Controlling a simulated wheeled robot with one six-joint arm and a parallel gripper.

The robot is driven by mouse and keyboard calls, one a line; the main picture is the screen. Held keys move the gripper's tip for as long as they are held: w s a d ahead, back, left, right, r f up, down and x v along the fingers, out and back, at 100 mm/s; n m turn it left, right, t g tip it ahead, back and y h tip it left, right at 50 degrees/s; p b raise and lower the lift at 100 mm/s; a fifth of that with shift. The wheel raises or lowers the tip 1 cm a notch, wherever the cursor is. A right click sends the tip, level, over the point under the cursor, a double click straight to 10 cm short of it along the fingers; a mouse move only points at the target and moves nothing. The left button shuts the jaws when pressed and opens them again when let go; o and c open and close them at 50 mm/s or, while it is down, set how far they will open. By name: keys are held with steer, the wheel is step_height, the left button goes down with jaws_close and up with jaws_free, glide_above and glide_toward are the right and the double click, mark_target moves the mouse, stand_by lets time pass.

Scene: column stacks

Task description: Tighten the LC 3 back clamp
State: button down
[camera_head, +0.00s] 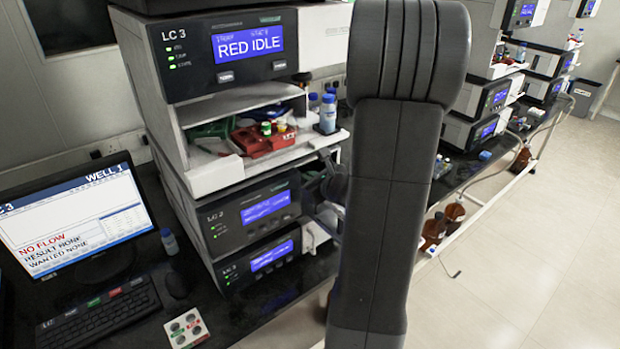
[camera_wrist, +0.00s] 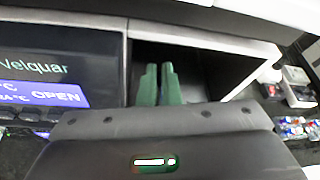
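The LC 3 stack stands left of centre in the head view, its top unit (camera_head: 215,50) reading RED IDLE. I cannot make out the back clamp in either view. In the wrist view, my gripper (camera_wrist: 160,68) has two green fingers standing close side by side, in front of a dark open bay (camera_wrist: 205,72) in a white-framed unit. I see no object held between them, and cannot tell whether they are fully shut. In the head view, my arm hides the right side of the stack and my gripper's fingertips.
A monitor (camera_head: 75,215) reads WELL 1, NO FLOW, RESULT NONE, WANTED NONE. An open shelf in the stack holds a red tray (camera_head: 262,140) and a blue-capped bottle (camera_head: 328,114). In the wrist view, a display (camera_wrist: 45,93) reading OPEN is left of the bay. Clear floor lies right.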

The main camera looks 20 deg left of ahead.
steer(key=shift+f+b, duration=0.15)
steer(key=shift+b, duration=0.4)
steer(key=shift+s+a+f+t+b, duration=0.15)
steer(key=shift+t+b, duration=0.15)
steer(key=shift+b, duration=0.2)
steer(key=shift+s+n+b, duration=0.15)
steer(key=shift+n+b, duration=0.35)
steer(key=shift+b, duration=0.4)
steer(key=shift+r, duration=0.2)
steer(key=c, duration=1.6)
jaws_free()
